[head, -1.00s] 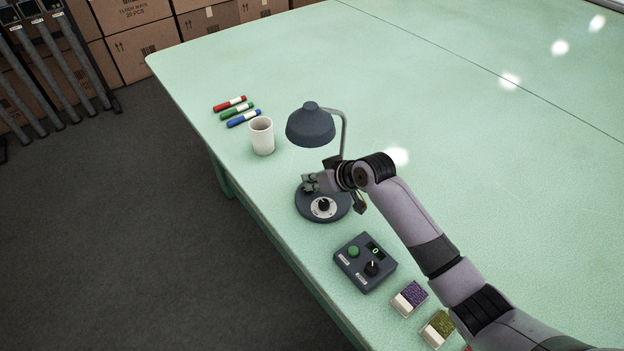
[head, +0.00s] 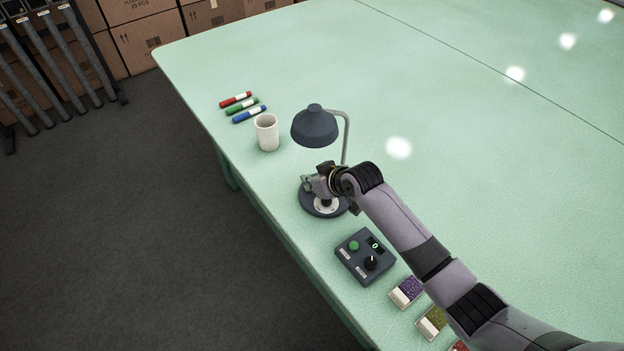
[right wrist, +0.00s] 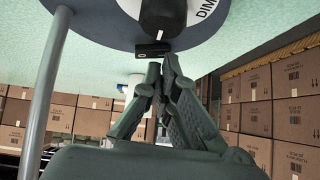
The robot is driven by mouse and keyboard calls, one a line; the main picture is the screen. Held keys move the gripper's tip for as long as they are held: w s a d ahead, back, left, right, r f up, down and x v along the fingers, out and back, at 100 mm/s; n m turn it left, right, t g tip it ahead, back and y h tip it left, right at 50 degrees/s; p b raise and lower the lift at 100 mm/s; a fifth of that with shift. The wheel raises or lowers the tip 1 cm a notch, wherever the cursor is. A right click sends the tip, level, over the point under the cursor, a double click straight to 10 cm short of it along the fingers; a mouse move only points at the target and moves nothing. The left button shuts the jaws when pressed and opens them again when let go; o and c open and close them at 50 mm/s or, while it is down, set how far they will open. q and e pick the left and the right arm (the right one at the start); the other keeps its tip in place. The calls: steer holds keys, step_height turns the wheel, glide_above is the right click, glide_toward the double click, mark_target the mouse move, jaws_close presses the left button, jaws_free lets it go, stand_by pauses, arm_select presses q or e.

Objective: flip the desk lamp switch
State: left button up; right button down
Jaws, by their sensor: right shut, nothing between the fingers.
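The desk lamp has a dark blue-grey shade (head: 315,128), a thin grey stem (head: 346,135) and a round base (head: 308,207) on the green table. A dial with a pale plate (head: 328,208) sits on the base, partly hidden by my right gripper (head: 308,187). In the right wrist view, the base (right wrist: 105,22) is at the top, with a black knob (right wrist: 163,14) and part of the word "DIM". A small black switch (right wrist: 152,49) with a pale mark sits at the base's edge. My shut, empty right fingertips (right wrist: 161,64) are just at it; contact is unclear. My left gripper is not in view.
A white mug (head: 267,134) and several markers (head: 242,107) lie beyond the lamp. A control box (head: 365,257) with a green button and small sample boxes (head: 406,292) are nearer. The table (head: 480,170) is clear to the right.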

steer(key=shift+w+d+f, duration=0.2)
steer(key=shift+d+f, duration=0.1)
steer(key=shift+d, duration=0.35)
steer(key=shift+r+p, duration=0.45)
steer(key=shift+p, duration=0.05)
steer(key=r+p, duration=0.2)
steer(key=a+r+p, duration=0.1)
steer(key=r+p, duration=0.1)
steer(key=shift+s+r, duration=0.1)
steer(key=shift+r, duration=0.1)
steer(key=shift+s+d+r+b, duration=0.15)
steer(key=shift+s+b, duration=0.35)
steer(key=shift+s, duration=0.35)
steer(key=a+v, duration=0.1)
steer(key=v, duration=0.7)
steer(key=shift+s+b, duration=0.45)
